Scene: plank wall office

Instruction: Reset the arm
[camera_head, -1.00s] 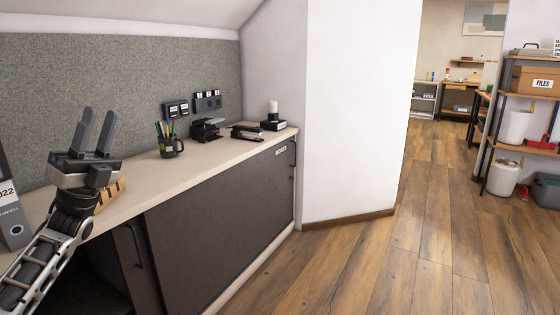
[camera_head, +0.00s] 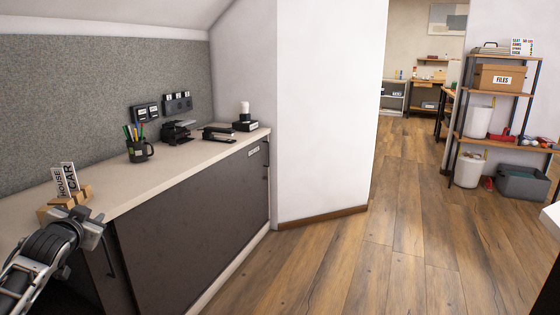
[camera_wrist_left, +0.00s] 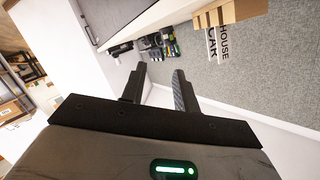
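My left arm comes in at the lower left of the head view. Its gripper (camera_head: 93,226) is low at the front edge of the counter (camera_head: 150,180), pointing away from the head camera. In the left wrist view two dark fingers (camera_wrist_left: 159,70) stand apart with nothing between them, so the gripper is open and empty. My right gripper is not in view.
A wooden block (camera_head: 68,203) with HOUSE and CAR tags stands on the counter, close behind the left gripper. A pen mug (camera_head: 140,151) and black desk items (camera_head: 178,132) stand farther along. A shelf rack (camera_head: 497,95) stands right. The wooden floor (camera_head: 360,260) is clear.

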